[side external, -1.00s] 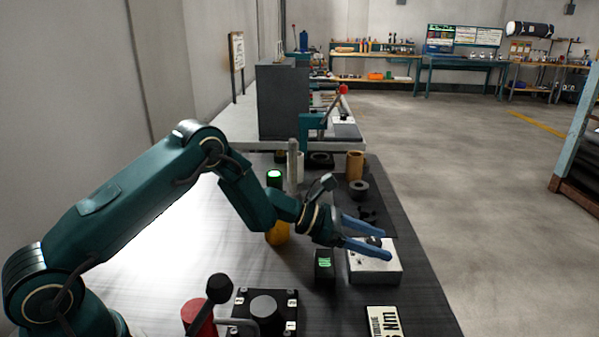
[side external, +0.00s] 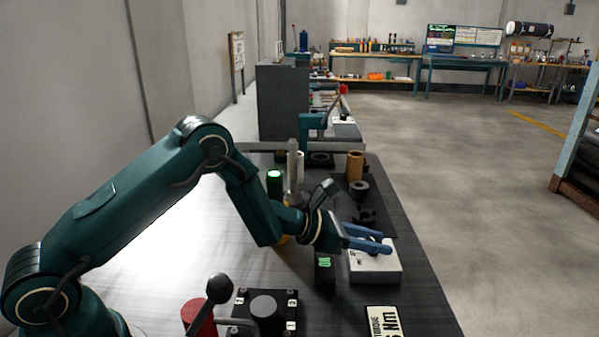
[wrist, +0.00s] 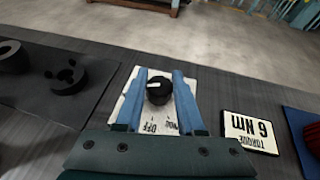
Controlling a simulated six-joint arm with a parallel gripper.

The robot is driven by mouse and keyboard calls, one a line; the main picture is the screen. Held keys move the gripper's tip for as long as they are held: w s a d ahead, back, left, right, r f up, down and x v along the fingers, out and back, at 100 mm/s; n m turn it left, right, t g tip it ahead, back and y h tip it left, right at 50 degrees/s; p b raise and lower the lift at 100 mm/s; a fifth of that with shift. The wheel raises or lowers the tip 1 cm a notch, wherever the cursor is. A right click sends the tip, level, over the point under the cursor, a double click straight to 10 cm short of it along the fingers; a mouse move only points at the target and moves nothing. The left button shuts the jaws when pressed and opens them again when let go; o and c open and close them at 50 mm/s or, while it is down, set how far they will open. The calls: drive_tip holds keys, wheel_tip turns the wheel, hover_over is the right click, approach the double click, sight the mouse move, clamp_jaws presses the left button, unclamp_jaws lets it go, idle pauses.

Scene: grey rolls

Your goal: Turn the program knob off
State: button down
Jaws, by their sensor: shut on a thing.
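In the wrist view my gripper (wrist: 160,76) is shut on the knob. The fingers mostly hide the knob in the side view.
A "TORQUE 6 Nm" card (wrist: 250,132) lies right of the box in the wrist view. A small dark block with a green display (side external: 325,268) stands left of the box in the side view.

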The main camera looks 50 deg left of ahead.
sight(376, 241)
drive_tip(key=shift+r+n+t+y, duration=0.1)
drive_tip(key=shift+n+t+y, duration=0.2)
drive_tip(key=shift+n, duration=0.1)
drive_tip(key=c, duration=0.5)
unclamp_jaws()
drive_tip(key=shift+s, duration=0.15)
drive_tip(key=shift+v, duration=2.45)
